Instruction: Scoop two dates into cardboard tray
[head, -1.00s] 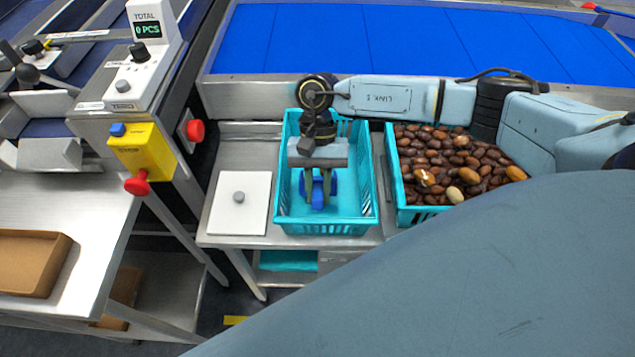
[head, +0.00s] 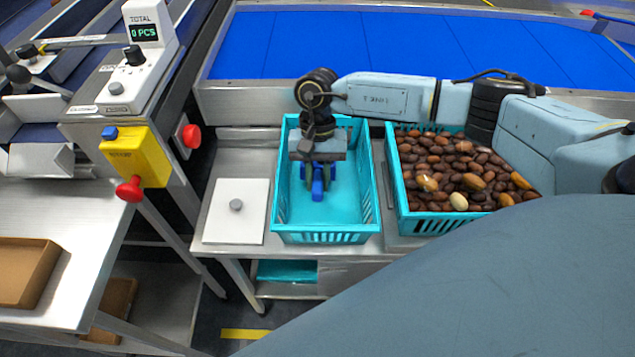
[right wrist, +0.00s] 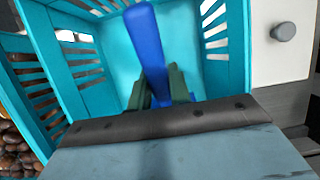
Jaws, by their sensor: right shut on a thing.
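The cardboard tray (head: 28,272) lies on the steel table at the left, cut off by the picture edge; its visible floor is bare. Brown dates (head: 450,165) fill the right teal crate (head: 432,224). My right gripper (head: 319,182) is over the left teal crate (head: 325,238), pointing down, shut on a blue tool (head: 317,190), which looks like the scoop. In the right wrist view the blue tool (right wrist: 148,45) stands between the fingers (right wrist: 160,90). Its far end is hard to make out. No dates show in the left crate. My left gripper is not in view.
A white plate with a grey knob (head: 236,206) lies left of the left crate. A blue conveyor (head: 380,45) runs behind. A gap separates the two tables.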

